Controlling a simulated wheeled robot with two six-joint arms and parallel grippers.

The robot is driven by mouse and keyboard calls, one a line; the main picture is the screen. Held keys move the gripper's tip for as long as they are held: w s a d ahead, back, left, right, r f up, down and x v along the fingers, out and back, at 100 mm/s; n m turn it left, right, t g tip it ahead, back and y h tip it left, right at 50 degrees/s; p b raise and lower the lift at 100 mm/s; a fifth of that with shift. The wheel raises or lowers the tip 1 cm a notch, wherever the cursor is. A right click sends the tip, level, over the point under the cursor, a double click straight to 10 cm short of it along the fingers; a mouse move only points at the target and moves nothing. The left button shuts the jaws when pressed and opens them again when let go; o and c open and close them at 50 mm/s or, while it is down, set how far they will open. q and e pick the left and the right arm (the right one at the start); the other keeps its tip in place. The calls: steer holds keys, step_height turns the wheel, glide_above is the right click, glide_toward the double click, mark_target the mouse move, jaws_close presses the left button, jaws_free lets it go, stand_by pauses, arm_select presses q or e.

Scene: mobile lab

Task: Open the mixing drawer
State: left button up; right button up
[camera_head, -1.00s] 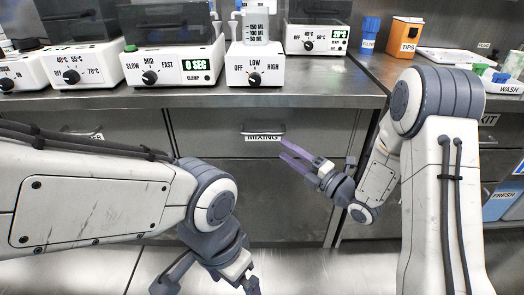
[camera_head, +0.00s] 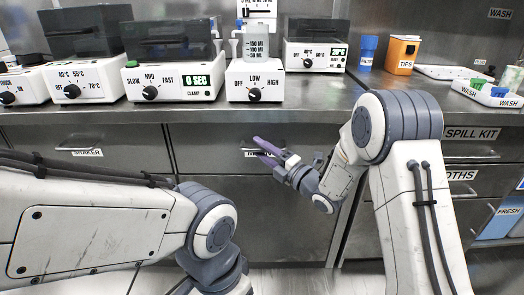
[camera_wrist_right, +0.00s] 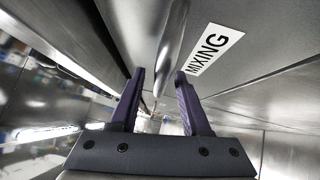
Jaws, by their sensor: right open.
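The mixing drawer (camera_head: 205,140) is shut, flush in the steel cabinet front below the counter. Its bar handle (camera_wrist_right: 172,45) and white MIXING label (camera_wrist_right: 213,50) show in the right wrist view; in the head view my right gripper covers most of both. My right gripper (camera_head: 262,150) is open and empty at the handle. In the right wrist view its purple fingers (camera_wrist_right: 157,85) point at the handle, whose bar runs lengthwise toward the gap between them. Contact cannot be told. My left gripper (camera_head: 205,288) is mostly cut off at the bottom edge of the head view.
A SHAKER drawer (camera_head: 85,150) is to the left, and a SPILL KIT drawer (camera_head: 470,133) is to the right. The counter edge (camera_head: 240,112) runs above the drawers. Several lab devices stand on it, including the LOW/HIGH unit (camera_head: 255,80) above the mixing drawer.

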steer(key=shift+c, duration=0.4)
jaws_close()
stand_by(0.9)
